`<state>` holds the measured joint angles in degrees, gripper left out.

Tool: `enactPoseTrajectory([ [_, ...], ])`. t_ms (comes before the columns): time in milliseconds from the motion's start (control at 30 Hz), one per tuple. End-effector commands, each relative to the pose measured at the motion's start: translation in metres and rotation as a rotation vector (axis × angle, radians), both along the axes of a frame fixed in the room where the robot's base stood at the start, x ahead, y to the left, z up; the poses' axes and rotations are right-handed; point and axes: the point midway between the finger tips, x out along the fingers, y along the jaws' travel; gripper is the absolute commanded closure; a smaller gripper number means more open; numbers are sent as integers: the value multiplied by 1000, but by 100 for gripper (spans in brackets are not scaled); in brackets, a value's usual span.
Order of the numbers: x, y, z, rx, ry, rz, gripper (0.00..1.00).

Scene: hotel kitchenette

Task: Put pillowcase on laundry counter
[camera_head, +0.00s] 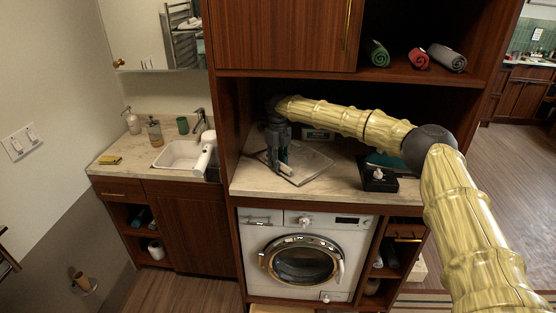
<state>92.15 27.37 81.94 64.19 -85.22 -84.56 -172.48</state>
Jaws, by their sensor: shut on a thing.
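My gripper (281,168) points down over the marble-look laundry counter (250,183), above the washing machine. A flat, folded grey-beige cloth, which looks like the pillowcase (310,165), lies at the fingertips and reaches to their right. The gripper is shut on its left part, where a pale fold shows at the fingers. The cloth appears to rest on the counter, but the gripper hides part of its left side.
A dark box with a white knob (379,179) stands to the right on the counter, near a teal item (384,160). The wooden cabinet (284,36) and rolled towels (418,59) are above. The washing machine (303,260) is below, the sink (178,155) left.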

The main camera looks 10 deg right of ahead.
Motion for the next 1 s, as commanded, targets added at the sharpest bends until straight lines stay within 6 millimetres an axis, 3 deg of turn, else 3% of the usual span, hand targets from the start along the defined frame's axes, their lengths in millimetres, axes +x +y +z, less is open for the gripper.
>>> enactPoseTrajectory([
  [467,0,0,-10,1,-2,0,100],
  [500,0,0,-9,0,-1,0,70],
  [600,0,0,-9,0,-1,0,52],
  [1000,0,0,-6,0,-1,0,52],
])
